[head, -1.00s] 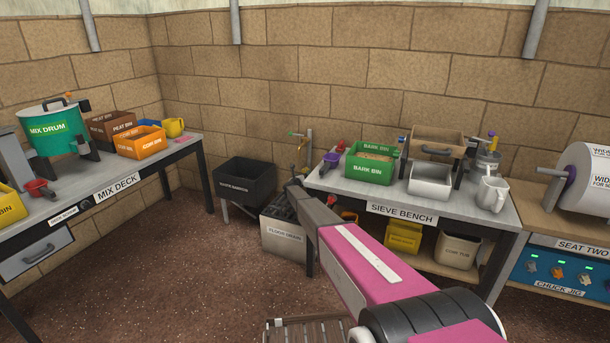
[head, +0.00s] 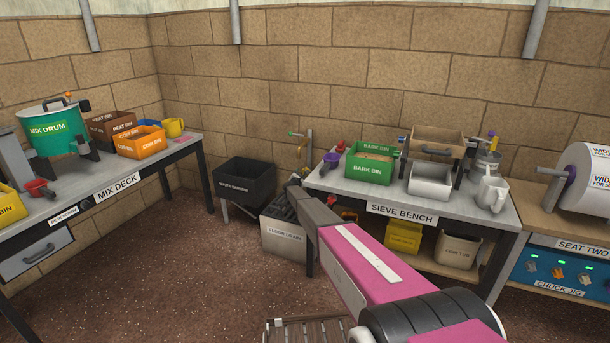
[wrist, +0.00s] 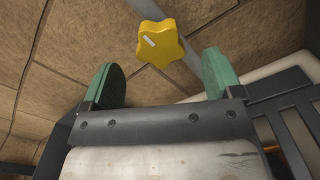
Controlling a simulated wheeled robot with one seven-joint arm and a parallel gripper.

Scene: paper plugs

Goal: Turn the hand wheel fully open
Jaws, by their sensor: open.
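The hand wheel (wrist: 161,44) is a yellow, star-shaped knob with a pale stripe on its face, in the upper middle of the wrist view. A grey pipe runs behind it. My gripper (wrist: 162,72) is open, with its two green finger pads apart to the left and right below the wheel. The wheel lies beyond the gap, and I see nothing held. In the head view a thin standpipe (head: 309,140) rises at the left end of the sieve bench, with a small yellowish part too small to make out. My fingers are hard to see there.
The sieve bench (head: 328,178) carries a green bark bin (head: 370,168) and a white tray (head: 430,178). A black bin (head: 245,182) and the floor drain box (head: 284,238) stand left of it. A block wall is behind. The floor at left centre is clear.

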